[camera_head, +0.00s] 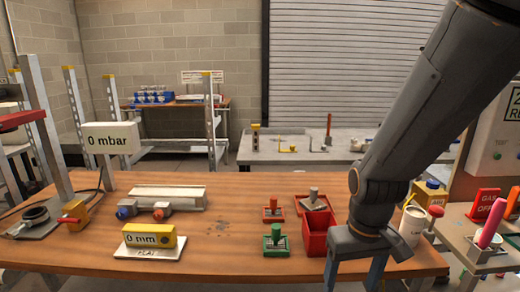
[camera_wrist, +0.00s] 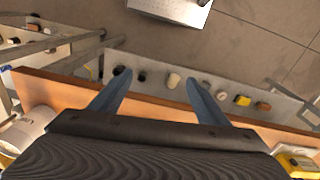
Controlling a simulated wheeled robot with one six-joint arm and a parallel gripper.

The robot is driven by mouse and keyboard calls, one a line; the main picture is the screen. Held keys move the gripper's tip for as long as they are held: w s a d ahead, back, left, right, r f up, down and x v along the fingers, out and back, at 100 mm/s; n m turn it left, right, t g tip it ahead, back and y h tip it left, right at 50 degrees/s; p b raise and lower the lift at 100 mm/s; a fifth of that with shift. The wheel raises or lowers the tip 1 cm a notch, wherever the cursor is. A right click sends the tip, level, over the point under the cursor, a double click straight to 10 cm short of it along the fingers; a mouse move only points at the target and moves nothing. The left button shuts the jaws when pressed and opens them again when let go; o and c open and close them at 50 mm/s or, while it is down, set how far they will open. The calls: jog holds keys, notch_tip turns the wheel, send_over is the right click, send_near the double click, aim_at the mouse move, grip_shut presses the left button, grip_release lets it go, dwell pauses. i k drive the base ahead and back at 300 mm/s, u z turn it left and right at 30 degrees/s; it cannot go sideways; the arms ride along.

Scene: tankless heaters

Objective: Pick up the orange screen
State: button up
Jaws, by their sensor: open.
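I cannot pick out the orange screen in the wrist view.
A red open bin (camera_head: 317,239) stands between the orange holder and my gripper. A yellow gauge (camera_head: 150,239) and a white rail (camera_head: 167,194) lie to the left. A white cup (camera_head: 411,222) stands at the right.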

aim_at(274, 199)
jog(key=u, duration=2.4)
jog(key=i, duration=1.5)
jog(key=z, duration=3.6)
jog(key=i, duration=0.35)
jog(key=u, duration=0.1)
